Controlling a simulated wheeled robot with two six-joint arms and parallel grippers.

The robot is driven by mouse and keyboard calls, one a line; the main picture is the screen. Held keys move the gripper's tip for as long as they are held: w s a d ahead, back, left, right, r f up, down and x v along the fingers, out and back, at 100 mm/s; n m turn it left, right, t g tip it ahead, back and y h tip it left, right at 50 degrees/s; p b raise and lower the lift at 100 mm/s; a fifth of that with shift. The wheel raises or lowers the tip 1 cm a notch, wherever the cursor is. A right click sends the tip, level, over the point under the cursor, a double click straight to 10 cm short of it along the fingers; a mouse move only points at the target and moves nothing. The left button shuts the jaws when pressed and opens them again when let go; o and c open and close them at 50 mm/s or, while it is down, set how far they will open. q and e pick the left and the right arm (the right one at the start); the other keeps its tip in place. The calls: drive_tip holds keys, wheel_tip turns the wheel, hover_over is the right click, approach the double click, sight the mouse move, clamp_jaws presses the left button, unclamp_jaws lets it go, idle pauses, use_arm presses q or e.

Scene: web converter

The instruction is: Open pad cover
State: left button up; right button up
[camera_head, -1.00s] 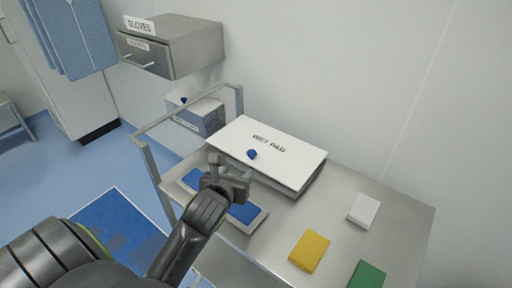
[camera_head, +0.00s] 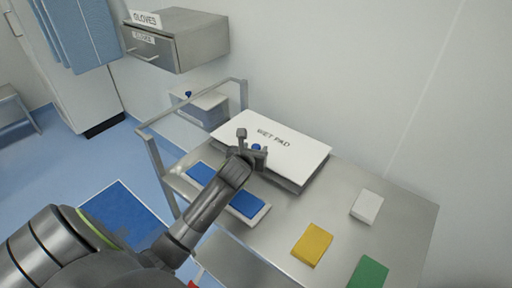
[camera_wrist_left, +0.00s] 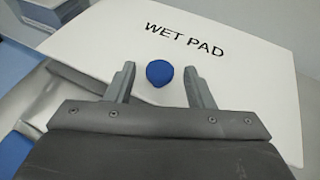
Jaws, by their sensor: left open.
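The pad cover is a white flat lid (camera_head: 291,146) marked "WET PAD", lying shut on its box on the steel table. A blue knob (camera_head: 256,147) stands near its front edge. My left gripper (camera_head: 252,143) is over the front edge of the lid, at the knob. In the left wrist view, the two fingers of the left gripper (camera_wrist_left: 157,85) are open, with the blue knob (camera_wrist_left: 159,73) between and slightly beyond their tips. A gap shows on both sides of the knob. My right gripper is not in view.
A tray with blue pads (camera_head: 249,205) lies in front of the box. A white block (camera_head: 367,206), a yellow block (camera_head: 313,244) and a green block (camera_head: 368,273) lie to the right. A metal rail (camera_head: 193,106) stands at left, below a gloves drawer (camera_head: 175,40).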

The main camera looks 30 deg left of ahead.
use_arm(q)
drive_tip(key=shift+x, duration=1.35)
clamp_jaws()
